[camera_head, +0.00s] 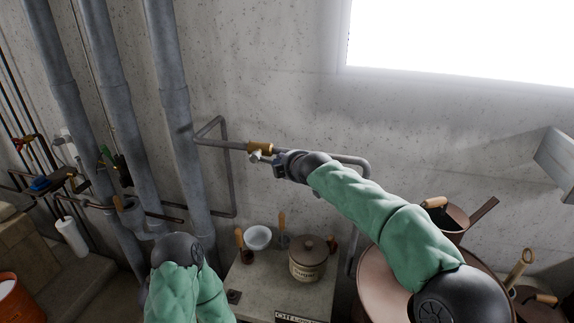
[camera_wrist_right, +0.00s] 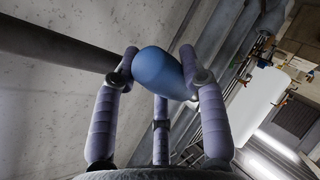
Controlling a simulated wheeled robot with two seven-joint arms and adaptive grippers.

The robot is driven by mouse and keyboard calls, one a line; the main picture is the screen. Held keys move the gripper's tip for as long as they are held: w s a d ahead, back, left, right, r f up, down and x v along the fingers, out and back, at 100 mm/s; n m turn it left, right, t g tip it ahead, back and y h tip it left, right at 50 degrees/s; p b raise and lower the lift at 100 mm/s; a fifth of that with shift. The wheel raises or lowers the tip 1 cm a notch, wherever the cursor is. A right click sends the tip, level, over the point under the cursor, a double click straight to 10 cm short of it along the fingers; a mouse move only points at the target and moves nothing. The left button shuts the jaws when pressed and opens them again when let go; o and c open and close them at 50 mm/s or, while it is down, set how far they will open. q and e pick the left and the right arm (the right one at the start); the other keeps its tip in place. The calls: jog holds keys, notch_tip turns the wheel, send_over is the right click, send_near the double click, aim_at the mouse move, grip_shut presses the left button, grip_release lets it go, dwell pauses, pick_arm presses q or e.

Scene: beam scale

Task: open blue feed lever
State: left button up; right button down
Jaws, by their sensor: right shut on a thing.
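The blue feed lever (camera_wrist_right: 158,66) shows in the right wrist view as a rounded blue handle. My right gripper (camera_wrist_right: 160,75) is shut on it, with the fingers on either side of the handle. In the head view my right gripper (camera_head: 281,163) is at the brass valve (camera_head: 259,148) on the grey wall pipe. There the lever is mostly hidden by the gripper. My left arm comes up at the bottom of the head view, but its gripper does not show.
Grey vertical pipes (camera_head: 172,75) stand at the left. Below the valve, a stone block holds a lidded pot (camera_head: 307,260), a white bowl (camera_head: 258,237) and wooden-handled tools. A large copper vessel (camera_head: 378,284) stands at the lower right. Wall above the valve is clear.

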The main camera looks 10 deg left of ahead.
jog(key=shift+r, duration=0.1)
jog(key=c, duration=0.6)
grip_release()
jog(key=shift+w, duration=0.1)
jog(key=shift+c, duration=0.2)
jog(key=v, duration=1.2)
